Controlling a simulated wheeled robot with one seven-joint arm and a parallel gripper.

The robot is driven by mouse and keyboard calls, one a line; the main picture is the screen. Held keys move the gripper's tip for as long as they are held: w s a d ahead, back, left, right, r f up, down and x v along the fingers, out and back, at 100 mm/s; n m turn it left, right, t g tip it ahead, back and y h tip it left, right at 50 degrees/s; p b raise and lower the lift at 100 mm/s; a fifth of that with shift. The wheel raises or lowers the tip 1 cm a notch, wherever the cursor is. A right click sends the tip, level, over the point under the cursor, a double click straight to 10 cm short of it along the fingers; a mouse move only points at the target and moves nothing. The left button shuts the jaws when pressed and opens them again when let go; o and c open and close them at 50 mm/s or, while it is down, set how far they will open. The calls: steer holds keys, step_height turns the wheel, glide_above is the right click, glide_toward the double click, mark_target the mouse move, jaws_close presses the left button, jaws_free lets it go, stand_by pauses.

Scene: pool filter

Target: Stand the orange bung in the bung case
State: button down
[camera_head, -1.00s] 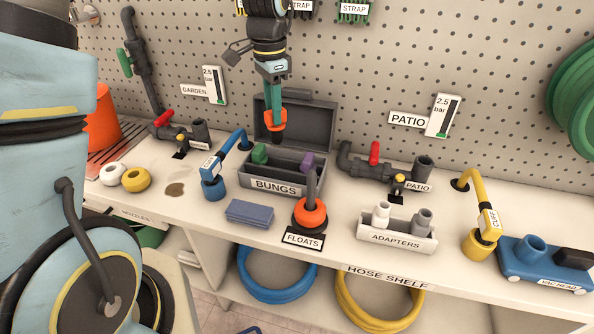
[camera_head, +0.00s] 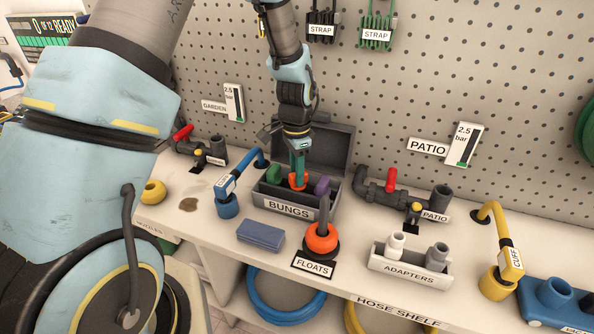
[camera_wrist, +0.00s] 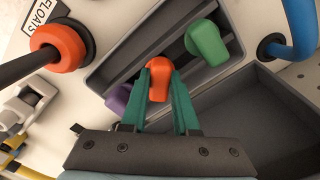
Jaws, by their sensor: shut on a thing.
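The orange bung (camera_head: 298,181) is between the fingers of my gripper (camera_head: 298,170), which is shut on it. In the wrist view the orange bung (camera_wrist: 158,78) shows between the green fingertips (camera_wrist: 160,92), over the middle of the open bung case (camera_wrist: 118,55). In the head view the grey bung case (camera_head: 290,209), labelled BUNGS, stands with its lid (camera_head: 325,145) up behind. A green bung (camera_head: 274,174) stands in its left part and a purple bung (camera_head: 322,186) in its right part. I cannot tell whether the orange bung touches the case floor.
The orange float (camera_head: 321,241) on its post stands close in front of the case. A blue block (camera_head: 260,235) lies front left.

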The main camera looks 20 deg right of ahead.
steer(key=c, duration=0.7)
jaws_free()
steer(key=shift+f, duration=0.1)
steer(key=shift+o, duration=0.2)
step_height(320, 180, up, 12)
steer(key=b, duration=0.3)
steer(key=s+a+n, duration=0.2)
steer(key=a+n, duration=0.6)
steer(key=a, duration=0.7)
steer(key=s+a+n+t, duration=0.1)
steer(key=s+a+n, duration=0.1)
steer(key=a+n, duration=0.6)
steer(key=a, duration=0.7)
steer(key=shift+n+t, duration=0.3)
